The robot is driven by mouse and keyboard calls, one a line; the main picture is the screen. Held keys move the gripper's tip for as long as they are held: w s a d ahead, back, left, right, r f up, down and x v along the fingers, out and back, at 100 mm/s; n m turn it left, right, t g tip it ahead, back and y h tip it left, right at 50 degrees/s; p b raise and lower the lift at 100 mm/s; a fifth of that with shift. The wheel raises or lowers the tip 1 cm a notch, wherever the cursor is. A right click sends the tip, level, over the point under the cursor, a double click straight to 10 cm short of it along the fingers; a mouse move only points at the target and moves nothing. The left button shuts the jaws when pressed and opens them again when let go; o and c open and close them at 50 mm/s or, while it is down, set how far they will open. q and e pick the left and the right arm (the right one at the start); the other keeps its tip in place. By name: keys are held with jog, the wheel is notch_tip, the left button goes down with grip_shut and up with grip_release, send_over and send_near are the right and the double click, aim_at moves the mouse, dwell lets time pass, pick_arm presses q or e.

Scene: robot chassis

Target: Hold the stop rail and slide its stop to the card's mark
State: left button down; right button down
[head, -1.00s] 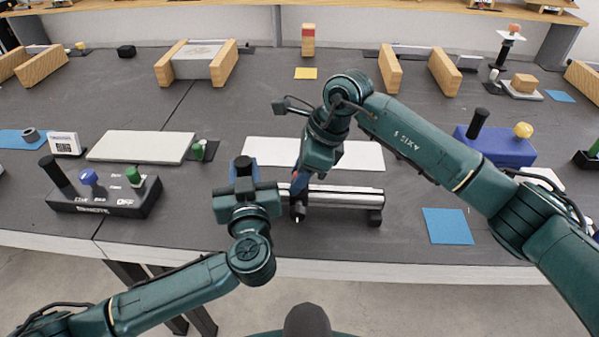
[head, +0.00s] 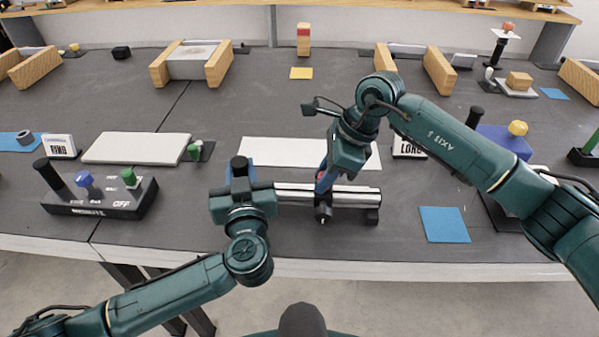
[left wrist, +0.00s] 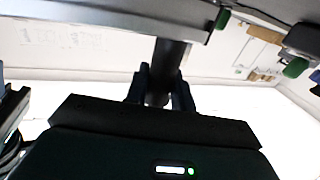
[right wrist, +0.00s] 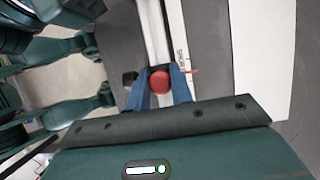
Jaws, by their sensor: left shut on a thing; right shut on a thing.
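The stop rail (head: 350,195) is a silver bar on dark end feet, lying left to right near the table's front edge. My left gripper (head: 241,170) is shut at its left end; in the left wrist view the fingers (left wrist: 160,90) close on a dark post. My right gripper (head: 325,182) is shut on the stop, right of the rail's middle. In the right wrist view the blue fingers (right wrist: 160,90) straddle the red-topped stop (right wrist: 160,81), and a thin red pointer reaches over a white lettered strip (right wrist: 178,50). A white card (head: 408,147), seemingly reading "LONG", stands behind, partly hidden by my right arm.
A white board (head: 280,152) lies just behind the rail. A blue mat (head: 444,225) lies to its right. A dark control box (head: 100,198) with knobs is at left, and a blue box (head: 505,142) at right. Wooden blocks stand further back.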

jog(key=d, duration=0.6)
jog(key=shift+s+d, duration=0.1)
jog(key=shift+d, duration=0.3)
jog(key=c, duration=1.2)
grip_release()
jog(key=shift+c, duration=0.2)
jog(key=shift+a, duration=0.1)
jog(key=v, duration=1.2)
